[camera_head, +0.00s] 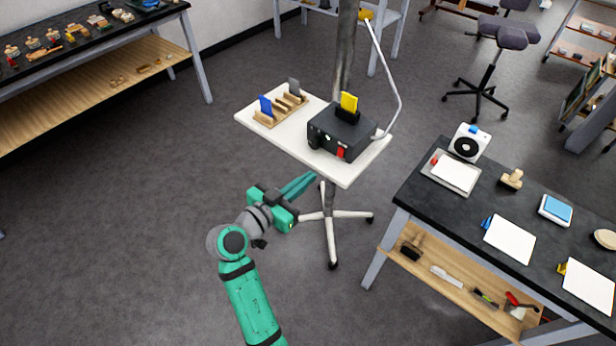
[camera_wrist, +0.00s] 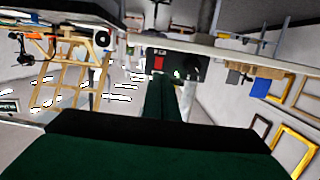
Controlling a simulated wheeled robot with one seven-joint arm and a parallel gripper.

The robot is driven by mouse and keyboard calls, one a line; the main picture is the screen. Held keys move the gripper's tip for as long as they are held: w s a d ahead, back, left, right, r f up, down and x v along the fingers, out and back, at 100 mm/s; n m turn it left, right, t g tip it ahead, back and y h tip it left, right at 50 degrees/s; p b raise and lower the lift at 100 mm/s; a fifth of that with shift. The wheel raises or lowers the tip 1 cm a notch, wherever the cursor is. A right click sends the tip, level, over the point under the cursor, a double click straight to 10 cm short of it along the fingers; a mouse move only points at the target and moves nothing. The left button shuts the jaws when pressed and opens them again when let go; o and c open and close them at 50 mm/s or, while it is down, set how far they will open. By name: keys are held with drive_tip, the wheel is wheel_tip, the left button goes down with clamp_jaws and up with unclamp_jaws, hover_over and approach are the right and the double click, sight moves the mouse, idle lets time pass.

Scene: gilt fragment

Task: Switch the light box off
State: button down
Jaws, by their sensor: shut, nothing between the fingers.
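A black box (camera_head: 330,124), which looks like the light box, stands on a small white stand table (camera_head: 255,118). It has a red switch (camera_head: 340,153) at the right of its front face, a small pale glowing spot near the middle of that face, and a yellow card upright in its top. My gripper (camera_head: 314,176) is shut and empty, below and in front of the table's near edge, apart from the box. In the wrist view, which looks upside down, the shut fingers (camera_wrist: 165,82) point toward the box, with the red switch (camera_wrist: 158,63) close by their tips.
A wooden rack (camera_head: 280,108) with a blue and a grey card stands left of the box. A white lamp arm (camera_head: 392,70) rises at the right. A dark workbench (camera_head: 470,205) with papers and a white fan-like unit stands at right. Floor at left is clear.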

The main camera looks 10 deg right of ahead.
sight(339, 155)
drive_tip(key=x, duration=1.1)
drive_tip(key=shift+w+d+f, duration=0.1)
drive_tip(key=shift+w+d, duration=0.1)
drive_tip(key=shift+d, duration=0.1)
